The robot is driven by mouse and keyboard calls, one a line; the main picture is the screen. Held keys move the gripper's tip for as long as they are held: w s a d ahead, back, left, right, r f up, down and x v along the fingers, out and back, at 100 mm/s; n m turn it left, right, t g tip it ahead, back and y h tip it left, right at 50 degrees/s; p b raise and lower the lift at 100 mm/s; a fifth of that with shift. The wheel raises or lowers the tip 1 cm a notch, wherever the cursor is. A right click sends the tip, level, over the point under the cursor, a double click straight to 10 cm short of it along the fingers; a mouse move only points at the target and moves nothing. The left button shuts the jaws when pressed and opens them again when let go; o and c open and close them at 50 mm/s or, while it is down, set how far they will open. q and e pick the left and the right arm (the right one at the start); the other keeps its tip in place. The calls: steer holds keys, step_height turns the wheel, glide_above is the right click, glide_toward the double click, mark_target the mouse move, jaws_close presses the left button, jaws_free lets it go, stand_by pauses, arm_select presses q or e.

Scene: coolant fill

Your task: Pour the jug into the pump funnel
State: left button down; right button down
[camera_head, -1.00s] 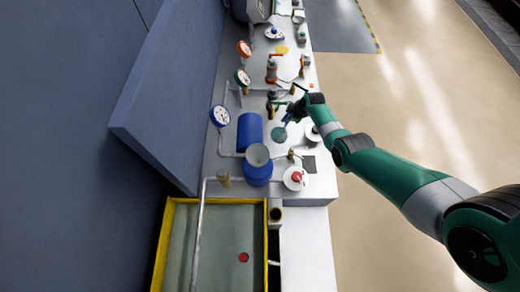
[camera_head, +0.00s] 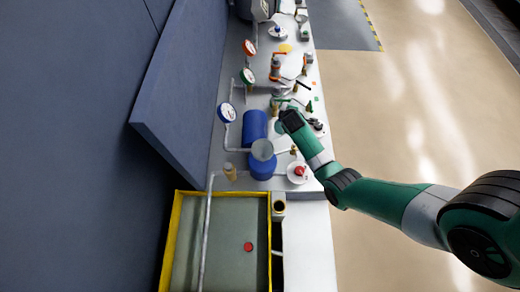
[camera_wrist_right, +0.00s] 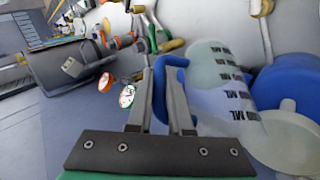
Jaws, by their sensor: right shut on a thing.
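My right gripper (camera_wrist_right: 167,95) is shut on the blue handle (camera_wrist_right: 160,88) of the jug in the right wrist view. The jug (camera_wrist_right: 215,72) is pale and translucent, with dark ML marks running sideways across its wall. It lies just right of the fingers. In the head view, my right gripper (camera_head: 283,106) is over the bench, and the jug is hard to make out there. The grey funnel (camera_head: 262,149) sits on the blue pump (camera_head: 262,169), nearer the camera than the gripper. The left gripper is not in view.
A blue cylinder (camera_head: 254,126) lies behind the funnel. Gauges (camera_head: 226,112), pipes and valves line the bench's left side. A yellow-edged tray (camera_head: 176,235) is in front, with a red cap (camera_head: 248,246). The floor at right is clear.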

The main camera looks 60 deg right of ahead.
steer(key=shift+a+r+h, duration=0.15)
steer(key=shift+r+h, duration=0.05)
steer(key=shift+h, duration=0.1)
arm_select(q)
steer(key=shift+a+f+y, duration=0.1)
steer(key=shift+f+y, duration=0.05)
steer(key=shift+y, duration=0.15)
arm_select(e)
steer(key=shift+r, duration=0.15)
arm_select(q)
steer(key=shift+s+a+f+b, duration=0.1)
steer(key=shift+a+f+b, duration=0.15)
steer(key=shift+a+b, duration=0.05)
arm_select(e)
steer(key=shift+w+a+r+h, duration=0.1)
steer(key=shift+a+r+h, duration=0.15)
steer(key=shift+r+h, duration=0.25)
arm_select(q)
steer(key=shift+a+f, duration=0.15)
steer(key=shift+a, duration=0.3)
arm_select(e)
steer(key=shift+a+r+n+h, duration=0.4)
steer(key=shift+a+r+h, duration=0.25)
steer(key=shift+r+h, duration=0.2)
